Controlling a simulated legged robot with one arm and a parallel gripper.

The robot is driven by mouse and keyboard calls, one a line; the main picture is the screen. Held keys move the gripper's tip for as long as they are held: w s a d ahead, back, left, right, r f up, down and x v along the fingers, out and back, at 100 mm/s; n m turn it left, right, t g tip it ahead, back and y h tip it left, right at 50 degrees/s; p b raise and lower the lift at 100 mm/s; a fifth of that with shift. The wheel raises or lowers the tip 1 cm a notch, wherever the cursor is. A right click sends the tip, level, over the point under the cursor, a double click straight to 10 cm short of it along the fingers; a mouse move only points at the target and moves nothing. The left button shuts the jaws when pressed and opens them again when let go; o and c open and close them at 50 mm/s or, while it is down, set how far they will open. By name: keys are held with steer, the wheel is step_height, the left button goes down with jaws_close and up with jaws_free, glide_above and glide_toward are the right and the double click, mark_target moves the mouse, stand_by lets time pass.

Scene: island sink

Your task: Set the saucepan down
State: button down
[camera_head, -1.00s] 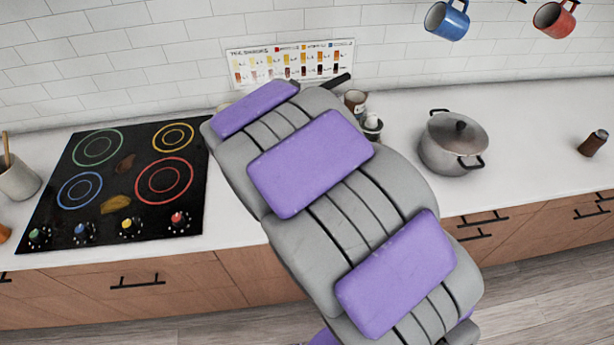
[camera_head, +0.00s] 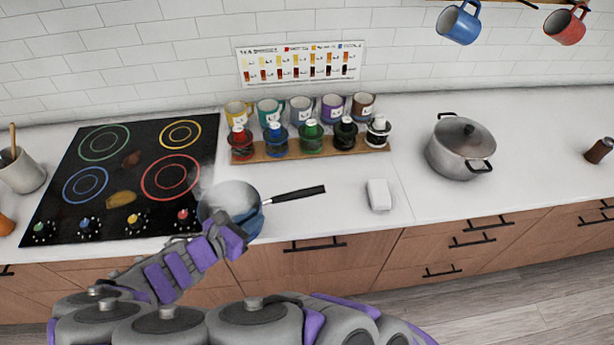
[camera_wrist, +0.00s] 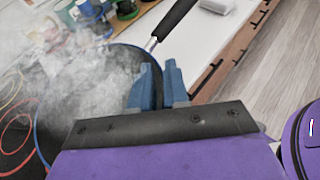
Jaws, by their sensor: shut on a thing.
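The blue saucepan (camera_head: 251,226) with a black handle is at the front of the counter, by the cooktop's right edge. Its handle points right, and whitish steam covers its inside. In the wrist view the saucepan (camera_wrist: 118,66) fills the left, with its handle running up and to the right. My gripper (camera_wrist: 158,76) is shut on the saucepan's near rim, its blue fingers close together. In the head view my arm reaches the pan's near side and the fingertips are hidden. I cannot tell whether the pan's base touches the surface.
The black cooktop (camera_head: 128,172) with coloured rings lies left, bearing two brown stains. A wooden rack (camera_head: 375,144) with several coloured bottles stands behind, with mugs behind it. A white block (camera_head: 379,195) and a lidded grey pot (camera_head: 449,160) are right.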

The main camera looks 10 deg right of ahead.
mark_target(269, 200)
steer(key=shift+s+a+f, duration=0.3)
steer(key=shift+s+a, duration=0.15)
steer(key=shift+a, duration=0.1)
steer(key=shift+a+f, duration=0.15)
steer(key=w+d, duration=0.2)
steer(key=w+d+b, duration=0.1)
steer(key=w+d, duration=0.3)
steer(key=w, duration=0.1)
steer(key=shift+f+b, duration=0.3)
steer(key=shift+b, duration=0.05)
steer(key=w+d+f+b, duration=0.1)
steer(key=w, duration=0.1)
steer(key=w+f+b, duration=0.1)
steer(key=w, duration=0.1)
steer(key=w+d+f+b, duration=0.1)
steer(key=w+f, duration=0.1)
steer(key=w, duration=0.1)
steer(key=shift+d, duration=0.35)
steer(key=shift+a+f, duration=0.15)
steer(key=shift+f, duration=0.05)
steer(key=shift+a, duration=0.2)
steer(key=c, duration=1.4)
jaws_free()
steer(key=shift+a, duration=0.2)
steer(key=shift+o, duration=1.4)
steer(key=shift+d+r, duration=0.1)
steer(key=shift+d, duration=0.4)
